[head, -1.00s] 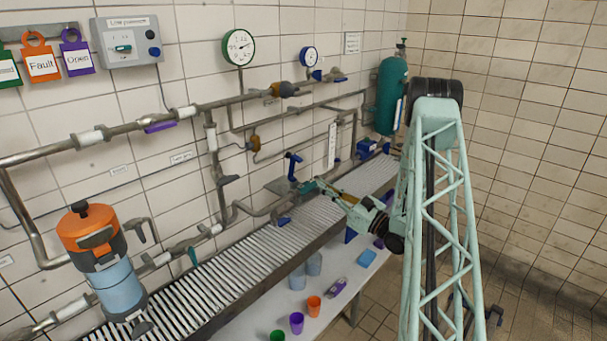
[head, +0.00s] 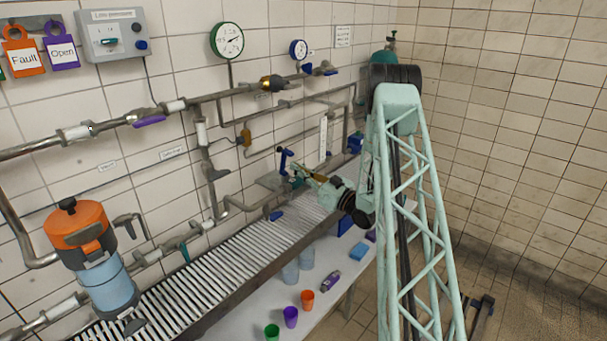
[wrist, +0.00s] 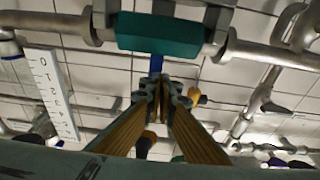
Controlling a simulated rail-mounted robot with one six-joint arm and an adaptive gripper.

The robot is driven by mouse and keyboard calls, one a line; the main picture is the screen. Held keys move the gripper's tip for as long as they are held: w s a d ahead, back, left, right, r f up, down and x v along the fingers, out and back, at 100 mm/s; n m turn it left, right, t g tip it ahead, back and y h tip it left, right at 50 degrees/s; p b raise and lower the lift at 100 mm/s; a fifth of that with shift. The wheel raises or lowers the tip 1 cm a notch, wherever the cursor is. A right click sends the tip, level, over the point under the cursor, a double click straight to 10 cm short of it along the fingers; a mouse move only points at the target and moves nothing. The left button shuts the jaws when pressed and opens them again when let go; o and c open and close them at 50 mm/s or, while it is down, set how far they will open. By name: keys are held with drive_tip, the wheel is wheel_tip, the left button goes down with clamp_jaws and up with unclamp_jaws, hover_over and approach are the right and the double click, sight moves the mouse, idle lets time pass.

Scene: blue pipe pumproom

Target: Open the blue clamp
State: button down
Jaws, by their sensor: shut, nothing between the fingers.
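The blue clamp (head: 285,161) stands on a grey plate by the wall pipes, in the middle of the head view. Its blue handle points up, with a short bend at the top. My gripper (head: 296,172) is just right of the handle, very close to it; I cannot tell whether they touch. In the wrist view my gripper (wrist: 161,88) has its fingertips together with nothing between them. A blue piece (wrist: 156,63), likely the clamp handle, shows just past the fingertips. The clamp's lower part is hidden there.
Pipes run along the tiled wall, with a white scale (head: 323,137) right of the clamp. A slatted grating (head: 220,270) lies in front. A teal sleeve (wrist: 160,35) on a pipe crosses the wrist view. Several cups, including an orange one (head: 307,299), stand on the lower shelf.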

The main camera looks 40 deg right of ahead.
sight(283, 159)
drive_tip(key=shift+x, duration=2)
